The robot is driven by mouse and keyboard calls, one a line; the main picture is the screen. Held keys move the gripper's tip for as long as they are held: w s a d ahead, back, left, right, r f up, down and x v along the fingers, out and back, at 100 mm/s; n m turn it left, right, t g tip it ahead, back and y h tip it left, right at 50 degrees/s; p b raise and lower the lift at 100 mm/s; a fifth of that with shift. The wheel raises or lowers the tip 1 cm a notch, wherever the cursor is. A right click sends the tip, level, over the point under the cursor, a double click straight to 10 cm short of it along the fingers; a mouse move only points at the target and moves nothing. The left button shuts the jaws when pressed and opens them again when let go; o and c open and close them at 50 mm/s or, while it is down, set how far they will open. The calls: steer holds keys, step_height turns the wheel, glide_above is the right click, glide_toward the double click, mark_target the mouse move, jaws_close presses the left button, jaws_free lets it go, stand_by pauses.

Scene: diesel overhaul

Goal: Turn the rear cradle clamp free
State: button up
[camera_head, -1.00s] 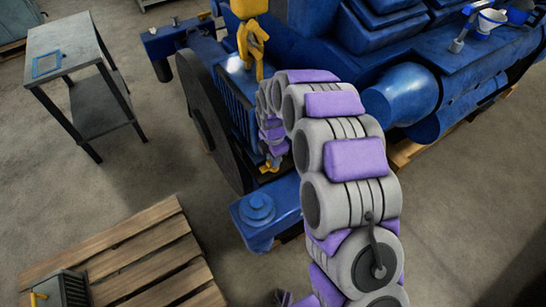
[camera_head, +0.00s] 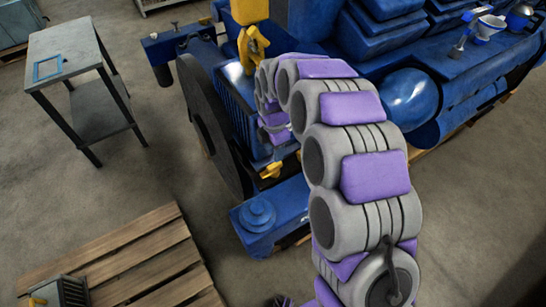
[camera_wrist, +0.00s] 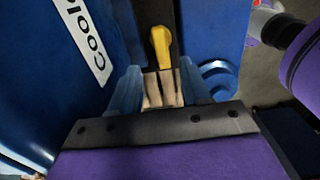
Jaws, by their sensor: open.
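A small yellow clamp handle (camera_head: 270,170) shows low on the blue engine's near end, just above a blue support beam (camera_head: 290,205). In the wrist view, a yellow handle (camera_wrist: 160,47) points up the picture, just beyond my fingertips and roughly centred between them. It appears to be the same clamp. My gripper (camera_wrist: 161,80) is open, with a pale blue finger on each side. A pale, striped surface (camera_wrist: 162,90) shows between the fingers; I cannot tell what it is or whether anything touches. In the head view my arm mostly hides the gripper.
A large yellow fitting (camera_head: 250,40) stands above the engine's near end, close to my arm. A dark wheel (camera_head: 210,125) is left of it. A round blue cap (camera_head: 257,213) sits on the beam. A wooden pallet (camera_head: 130,250) and a grey table (camera_head: 70,60) stand left, with open floor between.

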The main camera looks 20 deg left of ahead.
step_height(320, 180, up, 10)
steer(key=shift+f, duration=0.15)
stand_by(0.6)
steer(key=s+d+r+m+b, duration=0.1)
steer(key=s+d+m+b, duration=0.1)
steer(key=s+d+m, duration=0.6)
steer(key=s+d+r+m+b, duration=0.2)
steer(key=s+d+m, duration=0.25)
steer(key=d, duration=0.65)
steer(key=s+d+f+m+g+b, duration=0.1)
steer(key=s+d+f+m+b, duration=0.1)
steer(key=s+d+m, duration=0.4)
steer(key=s+d+f+m+b, duration=0.2)
steer(key=s+d+f+m, duration=0.2)
steer(key=s+m, duration=0.5)
steer(key=s+d, duration=0.2)
steer(key=s, duration=0.3)
steer(key=shift+s+d+f+g, duration=0.15)
steer(key=shift+s+f+g, duration=0.1)
steer(key=shift+s+g, duration=0.15)
steer(key=shift+m, duration=0.25)
